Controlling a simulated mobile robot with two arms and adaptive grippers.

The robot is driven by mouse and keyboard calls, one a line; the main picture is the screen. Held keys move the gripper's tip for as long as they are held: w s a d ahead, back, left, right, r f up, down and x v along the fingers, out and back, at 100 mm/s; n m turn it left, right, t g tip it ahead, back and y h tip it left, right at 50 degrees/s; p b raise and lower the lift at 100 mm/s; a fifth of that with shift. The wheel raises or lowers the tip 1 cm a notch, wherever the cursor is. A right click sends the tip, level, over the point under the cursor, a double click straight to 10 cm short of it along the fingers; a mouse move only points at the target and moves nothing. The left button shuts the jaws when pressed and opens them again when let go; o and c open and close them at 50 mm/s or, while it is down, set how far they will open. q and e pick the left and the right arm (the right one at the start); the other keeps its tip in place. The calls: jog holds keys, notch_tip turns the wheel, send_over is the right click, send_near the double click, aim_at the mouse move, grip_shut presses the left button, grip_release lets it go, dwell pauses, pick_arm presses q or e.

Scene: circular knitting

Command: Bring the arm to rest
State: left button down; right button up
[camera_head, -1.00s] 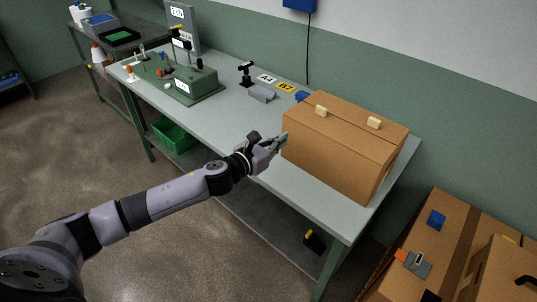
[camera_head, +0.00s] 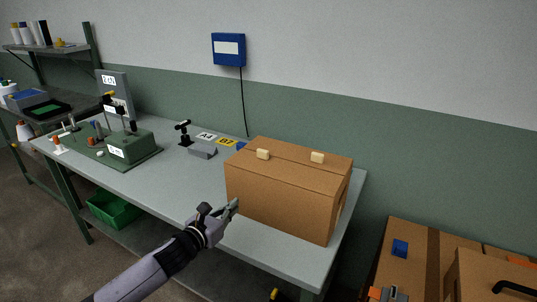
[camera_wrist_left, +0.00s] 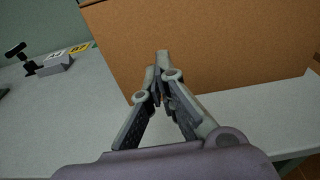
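My left gripper (camera_head: 232,208) is at the front edge of the workbench, just left of and near the lower front of a large closed cardboard box (camera_head: 282,208). In the left wrist view its two fingers (camera_wrist_left: 158,68) converge at the tips, with nothing seen between them, and the box's brown side (camera_wrist_left: 215,50) stands right beyond them. I cannot tell whether the tips touch the box. My left forearm comes in from the bottom. My right gripper is not in view.
A green bin (camera_head: 113,208) sits below. More cardboard boxes (camera_head: 425,262) are at the lower right.

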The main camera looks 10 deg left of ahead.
pick_arm(q)
jog(key=s+d+f+n+g+y, duration=0.2)
jog(key=s+f+n, duration=0.3)
jog(key=s+n, duration=0.4)
jog(key=s+d+f+n+g+y, duration=0.1)
jog(key=s+f+n+g+y, duration=0.1)
jog(key=s+f+n, duration=0.65)
jog(key=s+a+f+n+g+y, duration=0.15)
jog(key=s+n+g, duration=0.25)
jog(key=s+n, duration=0.7)
jog(key=s+a+n+g, duration=0.2)
jog(key=s+n+g, duration=0.2)
jog(key=s+n, duration=0.7)
notch_tip(320, 180, down, 25)
jog(key=s+m+g, duration=0.1)
jog(key=s+m, duration=0.1)
jog(key=s+a+f+g, duration=0.1)
jog(key=s+a+f, duration=0.2)
jog(key=s+f, duration=1.4)
jog(key=shift+f+g, duration=0.2)
jog(key=shift+g, duration=0.1)
jog(key=shift+s, duration=0.1)
